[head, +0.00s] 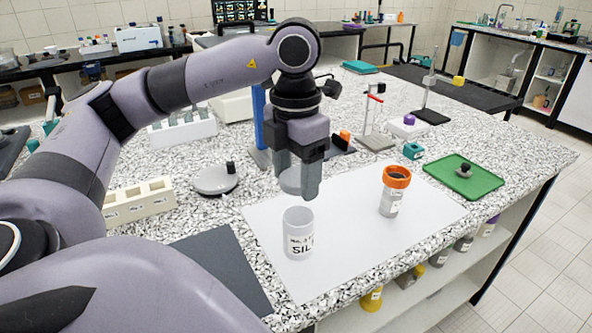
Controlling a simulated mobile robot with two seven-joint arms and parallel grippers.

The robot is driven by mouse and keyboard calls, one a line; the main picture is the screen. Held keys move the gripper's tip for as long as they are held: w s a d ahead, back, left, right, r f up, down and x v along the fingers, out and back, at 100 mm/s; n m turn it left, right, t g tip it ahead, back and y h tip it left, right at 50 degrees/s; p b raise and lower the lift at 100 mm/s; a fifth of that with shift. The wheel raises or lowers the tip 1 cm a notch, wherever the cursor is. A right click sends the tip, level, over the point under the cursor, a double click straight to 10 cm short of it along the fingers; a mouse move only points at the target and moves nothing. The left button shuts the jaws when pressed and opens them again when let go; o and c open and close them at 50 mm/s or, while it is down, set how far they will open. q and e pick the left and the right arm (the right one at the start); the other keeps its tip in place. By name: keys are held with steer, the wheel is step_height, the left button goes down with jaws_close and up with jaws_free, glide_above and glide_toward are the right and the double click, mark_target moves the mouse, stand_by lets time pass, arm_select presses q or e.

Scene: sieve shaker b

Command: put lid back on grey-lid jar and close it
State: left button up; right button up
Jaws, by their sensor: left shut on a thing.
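A clear jar (298,238) with a white label reading "SIL" stands upright and open-topped on the white mat (345,259). My left gripper (297,179) points down above and slightly behind the jar, shut on a pale grey round lid (291,182). The lid shows between the fingers, partly hidden by the nearer one. The lid appears apart from the jar's rim, with a small gap in the picture. My right gripper is not in view.
An orange-rimmed jar (394,191) stands on the mat to the right. A green tray (482,186) with a small dark object lies further right. A round grey device (215,180) and a cream rack (139,201) are at left. A dark mat (222,265) lies at the front left.

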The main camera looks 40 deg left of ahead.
arm_select(q)
step_height(320, 180, down, 6)
steer(key=b, duration=0.4)
steer(key=shift+r, duration=0.25)
steer(key=shift+f+b, duration=0.6)
steer(key=shift+b, duration=0.15)
stand_by(1.1)
steer(key=o, duration=1.1)
steer(key=shift+r, duration=0.1)
steer(key=shift+r+p, duration=2.75)
steer(key=shift+r, duration=0.7)
